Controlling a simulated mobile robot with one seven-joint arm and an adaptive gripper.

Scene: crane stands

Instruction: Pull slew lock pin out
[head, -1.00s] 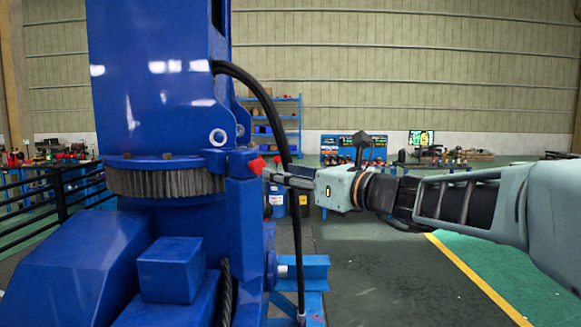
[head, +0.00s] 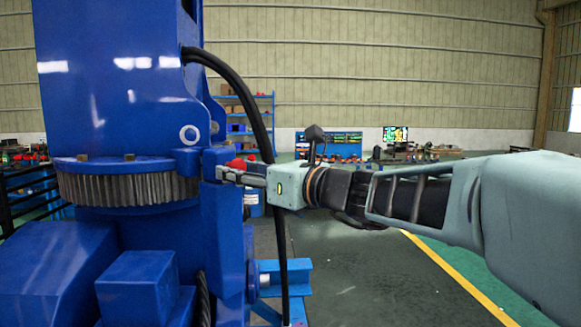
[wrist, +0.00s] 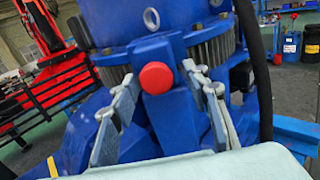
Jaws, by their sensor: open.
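In the head view the red knob (head: 237,163) is partly hidden behind my gripper. My gripper (head: 228,175) reaches in from the right, its tips close to the blue housing. In the wrist view its two fingers are spread, one on each side of the knob, with visible gaps. The pin's shaft is hidden.
The toothed slew ring (head: 125,187) circles the blue crane column (head: 120,75). A black hose (head: 262,125) hangs close behind my gripper. A blue bracket (head: 290,272) juts out low down. The green floor to the right is open.

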